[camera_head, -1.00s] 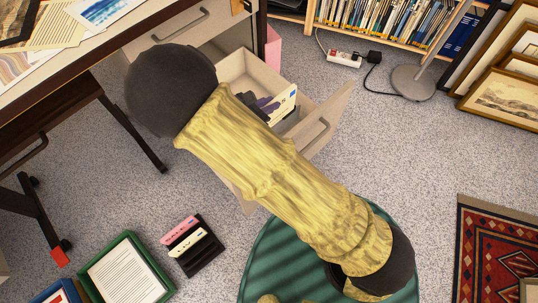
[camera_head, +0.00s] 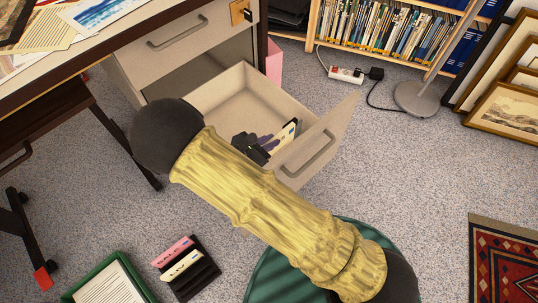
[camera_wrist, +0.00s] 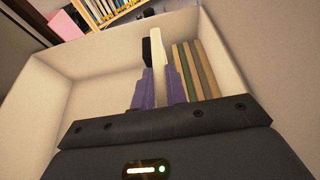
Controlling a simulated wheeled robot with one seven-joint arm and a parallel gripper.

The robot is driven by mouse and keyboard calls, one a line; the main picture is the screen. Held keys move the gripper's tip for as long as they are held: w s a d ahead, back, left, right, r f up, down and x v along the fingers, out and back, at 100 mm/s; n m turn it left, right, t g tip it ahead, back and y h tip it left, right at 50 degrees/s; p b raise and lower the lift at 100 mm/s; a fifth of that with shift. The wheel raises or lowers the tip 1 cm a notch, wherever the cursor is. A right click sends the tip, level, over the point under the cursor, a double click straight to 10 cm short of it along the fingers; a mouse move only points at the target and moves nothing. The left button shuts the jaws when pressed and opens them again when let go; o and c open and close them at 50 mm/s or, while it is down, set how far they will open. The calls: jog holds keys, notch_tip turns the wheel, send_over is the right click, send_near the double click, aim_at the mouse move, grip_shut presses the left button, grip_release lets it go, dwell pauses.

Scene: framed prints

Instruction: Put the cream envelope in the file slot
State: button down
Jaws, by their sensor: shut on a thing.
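My gripper (camera_head: 266,146) is inside the open drawer (camera_head: 236,88), near its front panel. It is shut on the cream envelope (camera_head: 288,133), which stands upright and bears a small blue mark. In the wrist view the envelope (camera_wrist: 159,55) shows edge-on between the two purple fingers (camera_wrist: 159,88). Several upright tan and green files (camera_wrist: 194,72) stand just right of the fingers in the drawer.
A black rack (camera_head: 198,281) with a pink and a cream labelled piece stands on the floor, beside a green tray (camera_head: 134,273). The desk (camera_head: 74,56) is at upper left. A bookshelf (camera_head: 385,58), lamp base (camera_head: 418,98) and framed prints (camera_head: 508,112) are beyond the drawer.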

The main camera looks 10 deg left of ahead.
jog(key=shift+f, duration=0.55)
jog(key=shift+f+b, duration=1.2)
jog(key=shift+f, duration=1.1)
jog(key=c, duration=1.4)
grip_release()
